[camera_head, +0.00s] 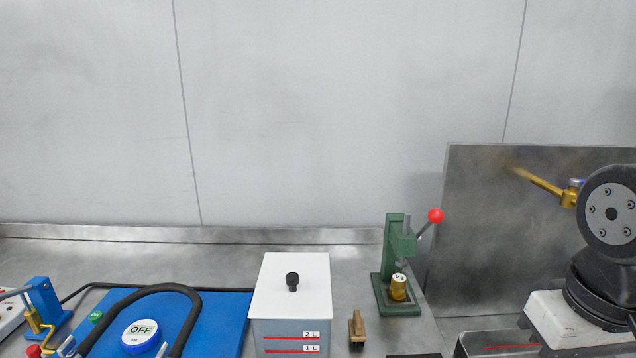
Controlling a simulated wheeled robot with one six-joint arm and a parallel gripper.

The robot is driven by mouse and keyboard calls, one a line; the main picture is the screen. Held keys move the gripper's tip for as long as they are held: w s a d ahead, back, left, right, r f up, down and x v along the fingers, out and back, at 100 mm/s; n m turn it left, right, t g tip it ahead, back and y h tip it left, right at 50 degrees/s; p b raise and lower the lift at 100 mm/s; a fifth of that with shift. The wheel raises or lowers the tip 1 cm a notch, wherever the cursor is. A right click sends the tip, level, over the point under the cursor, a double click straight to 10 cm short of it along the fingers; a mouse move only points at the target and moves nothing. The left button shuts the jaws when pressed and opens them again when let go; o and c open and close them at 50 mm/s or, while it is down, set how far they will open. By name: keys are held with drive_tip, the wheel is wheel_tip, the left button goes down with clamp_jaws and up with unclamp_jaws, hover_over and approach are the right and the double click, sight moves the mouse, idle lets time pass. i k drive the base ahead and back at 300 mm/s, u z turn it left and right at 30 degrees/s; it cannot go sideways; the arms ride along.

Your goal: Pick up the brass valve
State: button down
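Which part is the brass valve is not certain. A brass-coloured fitting (569,197) with a blue-grey part on top joins a brass pipe (541,182) at the metal panel on the right; my arm hides its right side. A short brass cylinder (398,288) marked like "1/4" stands upright on the base of the green press (393,250). Another brass-coloured piece (36,322) shows by the blue device at the far left.
A grey box (290,325) with a white lid and black knob stands at the front middle. A small brown brush-like object (357,330) lies beside the box. The press has a red-knobbed lever (435,216).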

sight(396, 293)
drive_tip(key=k, duration=0.5)
drive_tip(key=u, duration=2.55)
drive_tip(key=k, duration=1)
drive_tip(key=z, duration=2)
drive_tip(key=i, duration=0.5)
drive_tip(key=u, duration=0.05)
